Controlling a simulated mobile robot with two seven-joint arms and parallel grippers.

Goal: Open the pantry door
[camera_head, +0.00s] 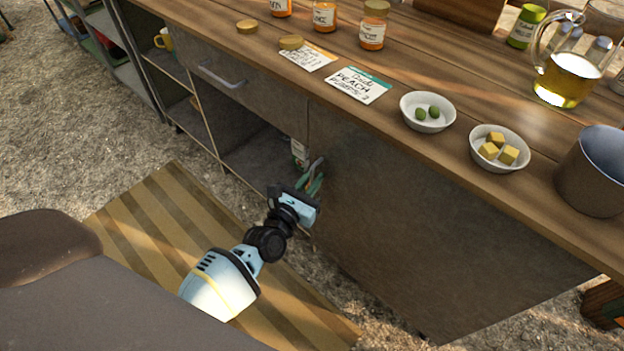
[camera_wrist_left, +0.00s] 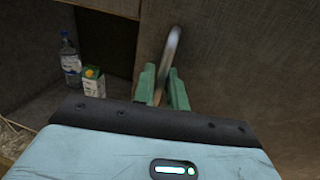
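The pantry door is the large dark grey panel (camera_head: 400,210) under the counter; it looks flush with the cabinet front. Its metal bar handle (camera_head: 317,165) is at the door's upper left edge and also shows in the left wrist view (camera_wrist_left: 172,48). My left gripper (camera_head: 314,183) reaches it from below left. In the left wrist view its green fingers (camera_wrist_left: 163,90) stand close together, one on each side of the bar, with little gap. The lower end of the handle is partly hidden by the fingers. My right gripper is in neither view.
Left of the door is an open compartment with a bottle (camera_wrist_left: 70,60) and a carton (camera_wrist_left: 94,82). A drawer (camera_head: 240,85) is above it. The wooden counter (camera_head: 440,75) carries jars, bowls, a jug and a pot. A striped mat (camera_head: 160,220) lies on open gravel ground in front.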

